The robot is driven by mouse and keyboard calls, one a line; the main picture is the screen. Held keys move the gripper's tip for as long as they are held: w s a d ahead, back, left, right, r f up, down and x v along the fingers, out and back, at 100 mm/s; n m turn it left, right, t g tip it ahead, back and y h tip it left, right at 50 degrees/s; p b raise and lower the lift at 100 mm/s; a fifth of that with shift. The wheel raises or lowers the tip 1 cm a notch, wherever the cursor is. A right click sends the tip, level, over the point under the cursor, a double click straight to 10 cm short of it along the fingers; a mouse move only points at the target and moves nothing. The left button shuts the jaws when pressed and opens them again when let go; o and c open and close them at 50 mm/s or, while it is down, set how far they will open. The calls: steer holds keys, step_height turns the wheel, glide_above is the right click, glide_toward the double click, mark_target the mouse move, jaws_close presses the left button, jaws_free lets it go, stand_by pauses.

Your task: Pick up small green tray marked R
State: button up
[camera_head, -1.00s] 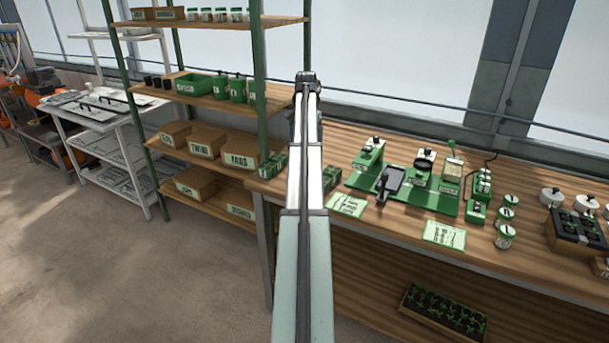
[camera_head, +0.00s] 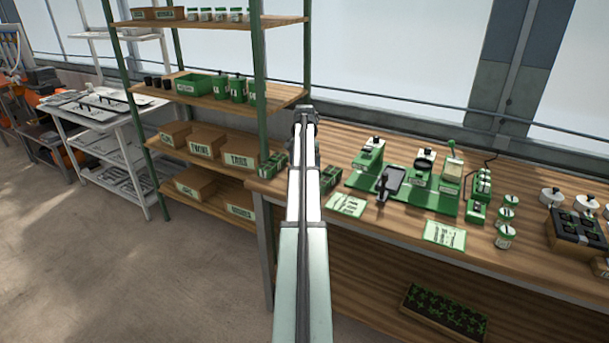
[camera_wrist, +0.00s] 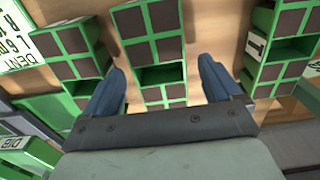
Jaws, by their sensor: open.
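In the wrist view, several small green trays with dark brown square cells lie on the wooden bench. One green tray (camera_wrist: 150,40) lies between the two blue fingers of my open gripper (camera_wrist: 162,68), with nothing held. No letter shows on it, so I cannot tell whether it is marked R. Another green tray (camera_wrist: 75,45) is left of the fingers. A third green tray (camera_wrist: 268,65), at right, has a white label with one letter that looks like T. In the head view, small green trays show left (camera_head: 272,166) and right (camera_head: 331,177) of my arm, which hides my gripper.
The wooden bench (camera_head: 385,232) carries a green seeder station (camera_head: 435,195), white-green cards (camera_head: 346,205) and several jars (camera_head: 506,235) to the right. A shelf rack (camera_head: 215,100) with boxes stands left. Green labelled items (camera_wrist: 25,150) crowd the wrist view's left edge.

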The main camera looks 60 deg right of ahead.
step_height(320, 180, down, 2)
steer(key=c, duration=1.1)
steer(key=shift+c, duration=0.2)
